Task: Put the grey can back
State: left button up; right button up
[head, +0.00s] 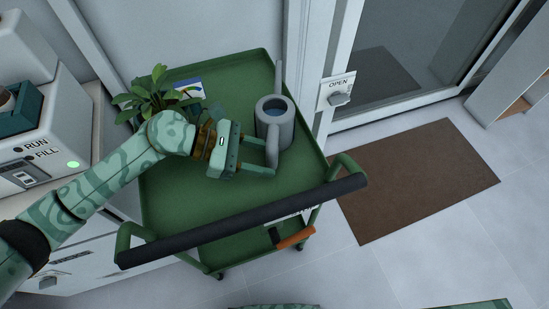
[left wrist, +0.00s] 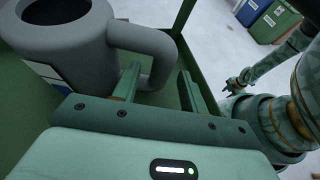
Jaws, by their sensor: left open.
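The grey can (head: 281,133) is a watering can with a round open top and a loop handle (head: 272,150). It stands upright on the green cart's tray (head: 190,210), near its right side. Its spout points to the back. My left gripper (head: 258,156) is open at the can's near side, by the handle. In the left wrist view the can (left wrist: 85,55) fills the upper left, and its handle (left wrist: 150,42) reaches down between the open fingers (left wrist: 158,85). I cannot tell whether a finger touches it.
A leafy plant (head: 150,98) and a picture card (head: 188,88) are at the tray's back left. The cart's black push bar (head: 240,222) crosses in front. A white machine (head: 40,140) stands left. A brown mat (head: 420,180) lies by the door. The tray's front is clear.

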pick_arm(q)
jog(key=v, duration=0.9)
jog(key=shift+p, duration=0.35)
